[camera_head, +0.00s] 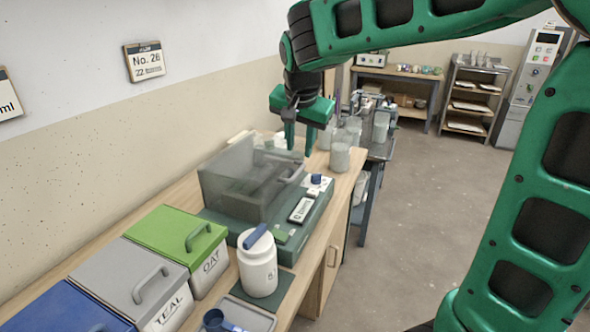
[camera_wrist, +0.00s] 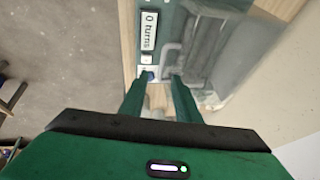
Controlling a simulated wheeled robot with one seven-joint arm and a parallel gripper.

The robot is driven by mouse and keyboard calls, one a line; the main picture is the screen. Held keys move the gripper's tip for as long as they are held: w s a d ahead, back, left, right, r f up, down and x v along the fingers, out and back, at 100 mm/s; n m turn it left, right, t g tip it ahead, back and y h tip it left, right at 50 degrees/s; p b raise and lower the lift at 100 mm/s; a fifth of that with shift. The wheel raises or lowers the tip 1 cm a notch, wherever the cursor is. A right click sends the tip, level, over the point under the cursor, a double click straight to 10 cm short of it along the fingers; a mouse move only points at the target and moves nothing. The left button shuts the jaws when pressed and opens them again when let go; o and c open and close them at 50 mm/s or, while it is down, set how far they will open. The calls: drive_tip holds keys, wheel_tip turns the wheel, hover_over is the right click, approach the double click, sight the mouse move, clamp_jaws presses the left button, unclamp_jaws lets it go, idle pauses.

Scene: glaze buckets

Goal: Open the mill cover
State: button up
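The mill has a dark green base (camera_head: 318,215) on the bench and a see-through grey box-shaped cover (camera_head: 228,190), which looks down over the base. The cover has a grey handle (camera_head: 293,173) on its right side. In the wrist view the cover (camera_wrist: 205,45) and handle (camera_wrist: 170,58) lie just beyond the fingertips. My gripper (camera_head: 299,150) is open and points down, a little above the handle; the fingers (camera_wrist: 159,77) hold nothing. One fingertip overlaps the handle in the wrist view; I cannot tell whether they touch. A display (camera_wrist: 149,30) reads "0 turns".
A blue knob (camera_head: 316,179) sits on the base near the handle. A white jar (camera_head: 257,266) stands in front of the mill. Lidded bins with green (camera_head: 170,232), grey (camera_head: 125,272) and blue lids line the left. Pale containers (camera_head: 340,155) stand behind. The floor right is clear.

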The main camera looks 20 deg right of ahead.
sight(297, 172)
drive_tip(key=x, duration=1)
drive_tip(key=shift+w+a+f, duration=0.15)
drive_tip(key=shift+w+f, duration=0.15)
drive_tip(key=shift+w, duration=0.1)
clamp_jaws()
